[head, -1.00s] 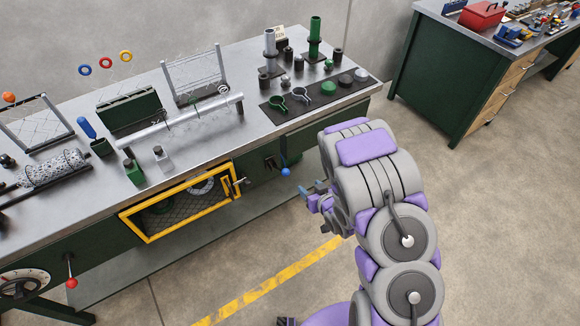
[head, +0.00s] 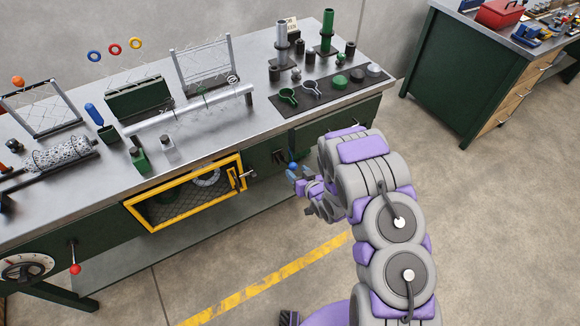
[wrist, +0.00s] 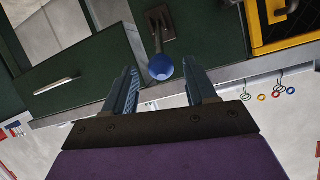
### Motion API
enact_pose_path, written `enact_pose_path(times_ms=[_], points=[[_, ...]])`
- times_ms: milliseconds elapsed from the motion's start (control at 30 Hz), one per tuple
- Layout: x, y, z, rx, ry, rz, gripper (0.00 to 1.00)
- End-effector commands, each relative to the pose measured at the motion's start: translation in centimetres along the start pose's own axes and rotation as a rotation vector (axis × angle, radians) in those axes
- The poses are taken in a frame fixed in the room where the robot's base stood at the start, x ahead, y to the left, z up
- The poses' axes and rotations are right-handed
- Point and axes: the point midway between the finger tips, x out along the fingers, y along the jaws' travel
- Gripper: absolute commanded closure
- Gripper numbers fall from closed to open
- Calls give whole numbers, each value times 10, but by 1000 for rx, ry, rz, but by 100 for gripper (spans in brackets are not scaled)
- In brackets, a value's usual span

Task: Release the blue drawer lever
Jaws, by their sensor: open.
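The lever's blue ball (wrist: 161,67) hangs at the end of a dark arm from a brown mount (wrist: 160,22) on the green bench front, in the wrist view. My gripper (wrist: 162,80) is open, with one finger on each side of the ball and the ball between or just beyond the fingertips. I cannot tell whether either finger touches it. In the head view the blue ball (head: 293,166) shows right at my gripper (head: 292,173), partly hidden by it. A green drawer (wrist: 75,65) with a metal handle lies to the left in the wrist view.
The yellow-framed mesh door (head: 185,196) is left of the lever on the bench front. A red-ball lever (head: 75,268) and a dial (head: 24,268) are further left. The bench top (head: 220,140) holds tools. Open floor lies in front.

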Motion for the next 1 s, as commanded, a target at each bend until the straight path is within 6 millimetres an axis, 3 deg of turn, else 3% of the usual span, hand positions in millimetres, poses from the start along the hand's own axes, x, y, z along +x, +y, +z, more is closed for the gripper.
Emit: enact_pose_path(times_ms=[200, 400, 867, 1000], points=[[38, -1, 1, -2, 4, -3, 44], [61, 0, 0, -2, 2, -2, 44], [70, 0, 0, -1, -1, 0, 44], [70, 0, 0, -1, -1, 0, 56]])
